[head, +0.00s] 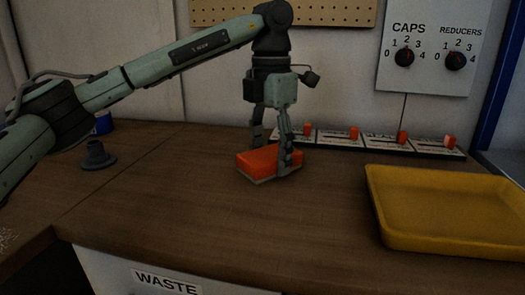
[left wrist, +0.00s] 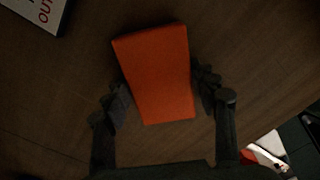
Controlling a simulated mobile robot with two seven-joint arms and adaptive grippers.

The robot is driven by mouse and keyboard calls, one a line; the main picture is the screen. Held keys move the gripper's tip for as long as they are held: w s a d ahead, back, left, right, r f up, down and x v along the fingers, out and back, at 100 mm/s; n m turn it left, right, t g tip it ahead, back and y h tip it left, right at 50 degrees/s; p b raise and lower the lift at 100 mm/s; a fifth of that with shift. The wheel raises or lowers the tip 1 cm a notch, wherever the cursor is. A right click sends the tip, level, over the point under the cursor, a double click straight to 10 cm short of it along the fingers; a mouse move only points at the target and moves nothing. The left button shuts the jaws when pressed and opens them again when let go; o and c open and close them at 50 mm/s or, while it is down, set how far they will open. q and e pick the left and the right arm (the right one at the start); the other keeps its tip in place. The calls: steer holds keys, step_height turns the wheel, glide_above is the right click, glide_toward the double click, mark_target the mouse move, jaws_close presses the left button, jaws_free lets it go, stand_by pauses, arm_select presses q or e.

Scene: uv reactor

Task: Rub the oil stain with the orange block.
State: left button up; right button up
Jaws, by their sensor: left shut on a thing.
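The orange block (head: 268,160) is a flat block with a pale underside, at the middle of the brown bench. My left gripper (head: 272,146) points down from above and is shut on the block, one finger on each side. The block also shows between the fingers in the left wrist view (left wrist: 158,75). It is at or very close to the bench top; I cannot tell whether it touches. I cannot make out an oil stain on the bench in either view. My right gripper is not in view.
A yellow tray (head: 450,244) stands on the right. A row of switch panels with orange knobs (head: 402,138) lines the back wall. A dark grey conical object (head: 96,156) and a blue container (head: 103,123) are at the left. The front middle of the bench (head: 240,225) is clear.

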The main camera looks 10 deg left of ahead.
mark_target(267, 163)
arm_select(q)
steer(key=shift+s+d+f, duration=0.1)
steer(key=shift+s+f, duration=0.05)
steer(key=shift+s, duration=0.2)
steer(key=shift+s+b, duration=0.8)
steer(key=shift+s, duration=0.8)
steer(key=shift+s+b, duration=0.5)
steer(key=shift+s, duration=0.5)
steer(key=shift+s+b, duration=0.85)
steer(key=shift+s, duration=1.9)
steer(key=shift+w+r+p, duration=0.2)
steer(key=shift+w+p, duration=0.1)
steer(key=shift+w, duration=0.3)
steer(key=shift+w+f+p, duration=0.1)
steer(key=shift+w+p, duration=0.25)
steer(key=shift+w, duration=1)
steer(key=shift+w+p, duration=1.2)
steer(key=shift+w, duration=1.15)
steer(key=shift+w+p, duration=0.6)
steer(key=shift+w, duration=0.45)
steer(key=shift+w+f, duration=0.1)
steer(key=shift+w, duration=0.25)
